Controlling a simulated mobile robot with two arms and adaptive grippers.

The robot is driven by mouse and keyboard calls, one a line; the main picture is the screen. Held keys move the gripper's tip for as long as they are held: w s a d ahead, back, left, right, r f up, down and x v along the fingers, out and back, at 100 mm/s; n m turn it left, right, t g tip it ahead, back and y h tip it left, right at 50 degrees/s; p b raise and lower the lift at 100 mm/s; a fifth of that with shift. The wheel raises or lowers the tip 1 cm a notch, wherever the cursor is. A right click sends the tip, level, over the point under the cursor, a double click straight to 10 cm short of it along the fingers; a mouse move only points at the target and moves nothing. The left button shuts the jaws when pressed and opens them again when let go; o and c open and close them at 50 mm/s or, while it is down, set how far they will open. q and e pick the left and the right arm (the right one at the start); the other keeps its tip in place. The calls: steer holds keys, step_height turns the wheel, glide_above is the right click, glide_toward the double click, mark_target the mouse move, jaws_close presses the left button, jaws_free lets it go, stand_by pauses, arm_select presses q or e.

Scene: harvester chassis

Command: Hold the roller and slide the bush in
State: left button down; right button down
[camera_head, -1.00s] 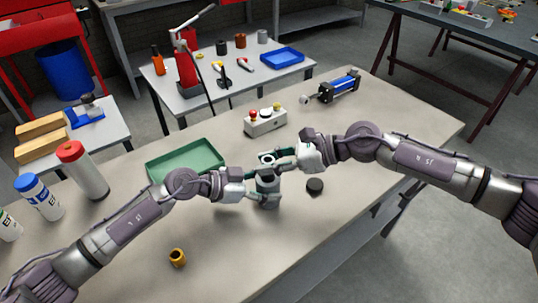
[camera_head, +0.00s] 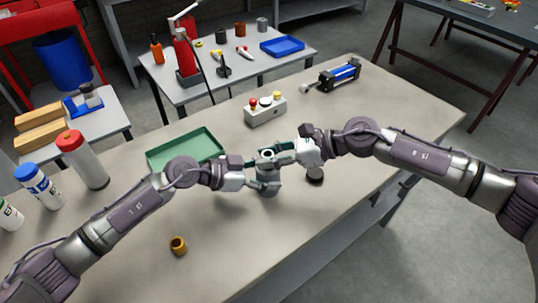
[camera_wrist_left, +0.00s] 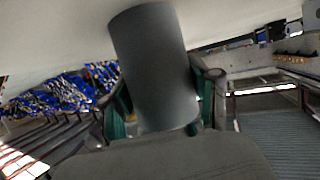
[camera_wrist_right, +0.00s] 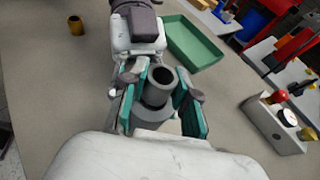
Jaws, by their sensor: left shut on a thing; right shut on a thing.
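The roller (camera_head: 267,185) is a grey upright cylinder above the table, near its middle. My left gripper (camera_head: 262,183) is shut on it from the left; the left wrist view shows its smooth grey side (camera_wrist_left: 158,65) between the teal fingers. My right gripper (camera_wrist_right: 160,103) is shut on a dark grey tube with an open bore, seemingly the bush (camera_wrist_right: 162,78), at the roller's top. The bush stands in line with the wider grey body (camera_wrist_right: 152,118) below it and its rim stands above that body. How deep it sits is hidden by the fingers.
A brass-coloured ring (camera_head: 178,245) stands on the bare front of the table. A black disc (camera_head: 315,175) lies close beneath my right gripper. A green tray (camera_head: 190,150), a button box (camera_head: 265,111) and a blue-black cylinder unit (camera_head: 340,76) are farther back.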

steer(key=shift+f, duration=0.6)
stand_by(1.1)
steer(key=c, duration=0.8)
jaws_free()
steer(key=v, duration=1.2)
arm_select(q)
steer(key=shift+c, duration=1)
jaws_free()
